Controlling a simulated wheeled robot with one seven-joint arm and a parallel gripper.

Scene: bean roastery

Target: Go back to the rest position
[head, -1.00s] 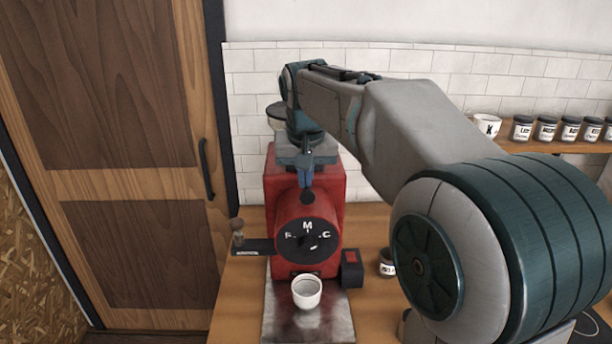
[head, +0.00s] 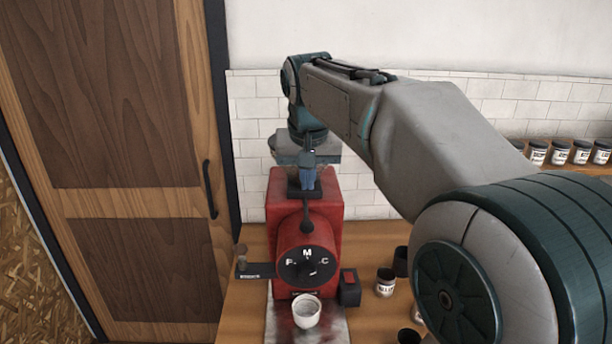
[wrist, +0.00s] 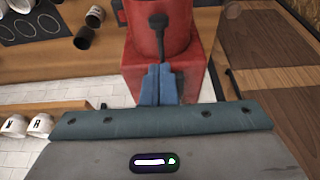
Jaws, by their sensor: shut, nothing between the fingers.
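My gripper (head: 308,180) is shut and empty, pointing down over the top of a red grinder (head: 335,215). In the wrist view its blue fingertips (wrist: 157,84) are together, with the red grinder (wrist: 188,72) behind them. The grinder has a round black dial (head: 306,266) marked M and C, and a black lever (head: 306,218) rising from it. The fingers appear apart from the lever. My arm reaches in from the right and hides part of the wall and counter.
A white cup (head: 306,311) stands on the metal plate (head: 280,328) below the grinder. A black box with a red switch (head: 349,280) sits beside it. Dark jars (head: 385,282) stand to the right on the wooden counter (head: 245,305). Labelled jars line a shelf (head: 590,172); a door (head: 130,230) is at left.

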